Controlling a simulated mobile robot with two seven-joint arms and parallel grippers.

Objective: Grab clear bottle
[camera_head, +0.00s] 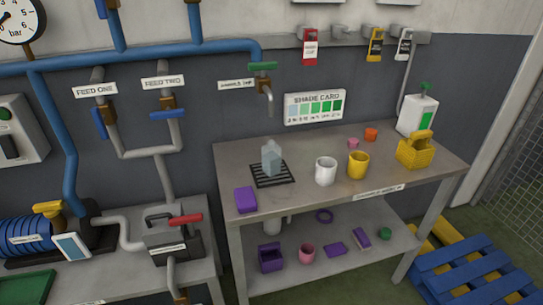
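The clear bottle (271,158) stands upright on a dark slatted drain mat (262,181) toward the back left of the grey workbench (310,193). It looks pale blue and see-through, with a narrow neck. Nothing stands in front of it. Neither of my grippers shows in the head view.
A white mug (325,171), a yellow mug (357,165), a yellow basket (415,152) and a purple box (245,200) share the benchtop. A tap (267,92) hangs from pipework above the bottle. A lower shelf (300,278) holds several small items. A blue pallet (465,270) lies at right.

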